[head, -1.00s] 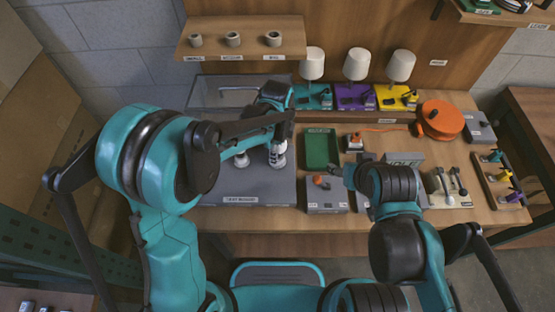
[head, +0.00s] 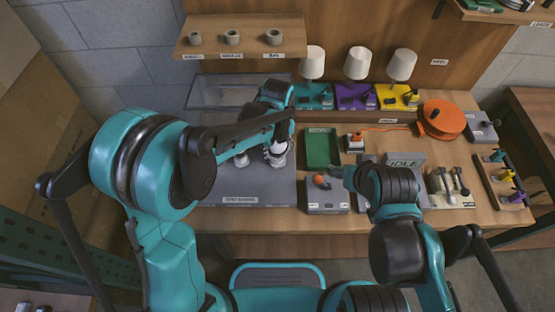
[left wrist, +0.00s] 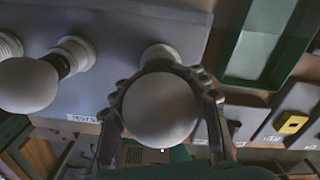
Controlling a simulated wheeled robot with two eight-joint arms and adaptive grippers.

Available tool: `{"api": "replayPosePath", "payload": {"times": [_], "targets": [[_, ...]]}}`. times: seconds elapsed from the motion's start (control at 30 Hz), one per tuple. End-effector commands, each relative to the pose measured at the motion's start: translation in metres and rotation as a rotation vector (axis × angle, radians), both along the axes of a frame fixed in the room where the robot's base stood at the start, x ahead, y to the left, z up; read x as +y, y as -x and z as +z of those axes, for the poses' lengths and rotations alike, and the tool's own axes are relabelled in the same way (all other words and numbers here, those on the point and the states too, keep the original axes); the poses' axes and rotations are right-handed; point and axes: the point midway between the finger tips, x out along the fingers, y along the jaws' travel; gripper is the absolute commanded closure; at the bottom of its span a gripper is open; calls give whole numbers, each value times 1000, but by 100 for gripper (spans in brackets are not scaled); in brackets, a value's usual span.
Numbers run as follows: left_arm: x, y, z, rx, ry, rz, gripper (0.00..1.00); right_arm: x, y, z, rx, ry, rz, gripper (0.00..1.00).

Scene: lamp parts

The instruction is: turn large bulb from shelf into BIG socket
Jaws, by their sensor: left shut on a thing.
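My left gripper (head: 278,143) is over the grey test board (head: 262,188). Its fingers are closed around a large white round bulb (left wrist: 160,110), seen in the left wrist view. A white socket (left wrist: 160,54) shows just behind this bulb. The bulb's base is hidden, so I cannot tell whether it sits in the socket. Another round bulb (left wrist: 28,85) stands beside it at the left, with more white socket parts (left wrist: 76,52) near it. My right gripper (head: 337,172) hangs by a grey box; its fingers are too small to read.
The shelf (head: 252,50) holds several grey ring holders (head: 233,37) with no bulbs in them. A green tray (head: 322,149) lies right of the board. Three lamps (head: 357,64) stand at the back. An orange cable reel (head: 441,119) is at the right.

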Motion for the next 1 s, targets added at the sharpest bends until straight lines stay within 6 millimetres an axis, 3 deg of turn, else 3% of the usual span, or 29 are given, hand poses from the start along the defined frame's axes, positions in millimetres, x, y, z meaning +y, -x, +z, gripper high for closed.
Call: {"api": "replayPosePath", "payload": {"times": [0.37,0.6,0.9,1.0], "targets": [[0,0,-1,-2,1,-71,80,0,0,-1,0,0,0,38],[0,-1,-2,-3,1,-291,80,0,0,-5,0,0,0,38],[0,-1,-1,-3,1,-321,80,0,0,-5,0,0,0,38],[0,-1,-2,-3,1,-407,80,0,0,-7,0,0,0,38]]}}
